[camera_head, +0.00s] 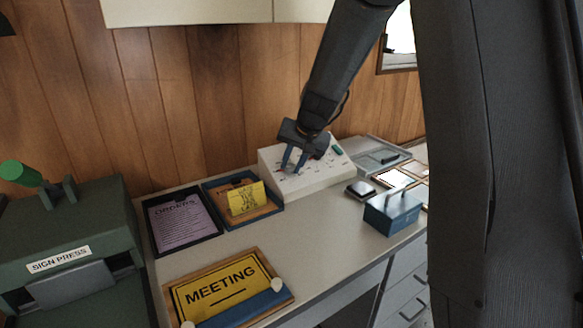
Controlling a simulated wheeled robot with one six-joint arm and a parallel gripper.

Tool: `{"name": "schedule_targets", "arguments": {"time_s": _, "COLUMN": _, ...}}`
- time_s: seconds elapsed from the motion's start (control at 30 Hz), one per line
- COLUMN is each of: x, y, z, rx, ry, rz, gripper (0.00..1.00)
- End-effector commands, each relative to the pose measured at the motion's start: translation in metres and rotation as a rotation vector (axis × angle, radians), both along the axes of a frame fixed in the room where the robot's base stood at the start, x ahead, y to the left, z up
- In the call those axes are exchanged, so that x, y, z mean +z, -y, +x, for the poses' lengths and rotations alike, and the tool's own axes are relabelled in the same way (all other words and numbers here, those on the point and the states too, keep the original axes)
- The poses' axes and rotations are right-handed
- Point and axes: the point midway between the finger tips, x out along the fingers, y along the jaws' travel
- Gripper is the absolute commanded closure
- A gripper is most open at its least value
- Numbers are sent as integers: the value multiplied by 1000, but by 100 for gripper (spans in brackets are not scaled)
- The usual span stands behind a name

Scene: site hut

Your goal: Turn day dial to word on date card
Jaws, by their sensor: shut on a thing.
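A white sloped console (321,178) stands against the wall, with small dark and coloured controls and markings on its face. My gripper (292,168) points down at the left half of that face, its two fingers shut on a dial. The fingers hide the dial, so I cannot read its setting or tell which dial it is. A small yellow card (245,198) stands in a wood-and-blue tray left of the console. It may be the date card; its marks are too small to read.
A yellow MEETING sign (222,286) lies in a wooden frame at the front. A purple ORDERS sheet (181,222) lies in a black tray. A green sign press (70,250) fills the left. A blue box (392,213) and an ink pad (360,189) stand right. The middle counter is clear.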

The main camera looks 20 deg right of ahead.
Motion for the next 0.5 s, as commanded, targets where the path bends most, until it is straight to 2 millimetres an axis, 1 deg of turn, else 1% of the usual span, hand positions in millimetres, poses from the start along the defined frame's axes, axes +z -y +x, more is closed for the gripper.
{"name": "schedule_targets", "arguments": {"time_s": 0.47, "x": 0, "y": 0, "z": -1, "rx": 11, "ry": 0, "rz": -5, "gripper": 99}}
{"name": "schedule_targets", "arguments": {"time_s": 0.5, "x": 0, "y": 0, "z": -1, "rx": 11, "ry": 0, "rz": -5, "gripper": 70}}
